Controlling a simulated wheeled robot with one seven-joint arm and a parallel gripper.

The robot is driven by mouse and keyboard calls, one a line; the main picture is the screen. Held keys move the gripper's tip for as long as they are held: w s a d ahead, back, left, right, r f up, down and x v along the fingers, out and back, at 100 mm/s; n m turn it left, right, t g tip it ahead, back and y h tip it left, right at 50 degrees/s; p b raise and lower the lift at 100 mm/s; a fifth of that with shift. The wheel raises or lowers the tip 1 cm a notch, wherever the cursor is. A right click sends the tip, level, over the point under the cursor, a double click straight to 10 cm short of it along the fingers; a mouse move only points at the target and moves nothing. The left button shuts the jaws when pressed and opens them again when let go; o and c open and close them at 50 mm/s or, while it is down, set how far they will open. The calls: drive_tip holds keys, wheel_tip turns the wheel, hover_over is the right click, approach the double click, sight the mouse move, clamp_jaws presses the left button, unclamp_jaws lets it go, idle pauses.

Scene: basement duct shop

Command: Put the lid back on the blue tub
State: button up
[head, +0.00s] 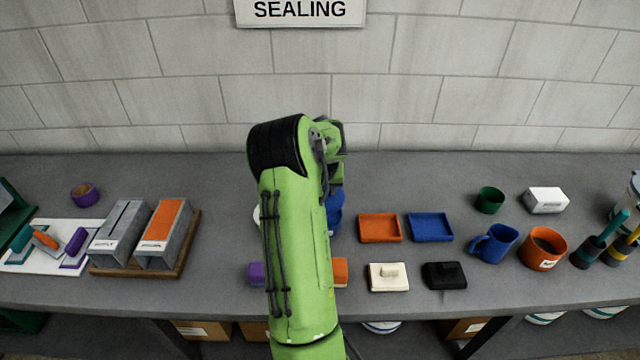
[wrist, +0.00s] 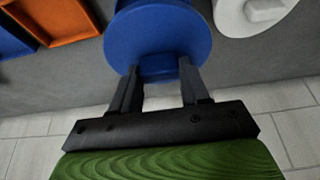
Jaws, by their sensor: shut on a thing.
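My gripper (wrist: 161,70) is shut on the blue lid (wrist: 158,38), a round disc at the fingertips in the wrist view. More blue shows at the top edge of that view beyond the disc, probably the blue tub (wrist: 150,3). Only a blue part (head: 336,212) shows just right of the arm. I cannot tell whether the lid touches the tub.
A white round lidded thing (wrist: 255,12) is close beside. An orange tray (head: 380,228) and a blue tray (head: 430,227) lie right of my arm. The wall is behind.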

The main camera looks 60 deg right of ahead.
drive_tip(key=shift+s+f+b, duration=0.1)
drive_tip(key=shift+f+b, duration=1.9)
drive_tip(key=shift+f, duration=1)
drive_tip(key=shift+f+b, duration=0.1)
drive_tip(key=shift+b, duration=0.55)
drive_tip(key=o, duration=1.6)
drive_tip(key=shift+c, duration=0.2)
drive_tip(key=shift+r+p, duration=2.35)
drive_tip(key=shift+r, duration=1.25)
drive_tip(key=shift+f, duration=0.1)
clamp_jaws()
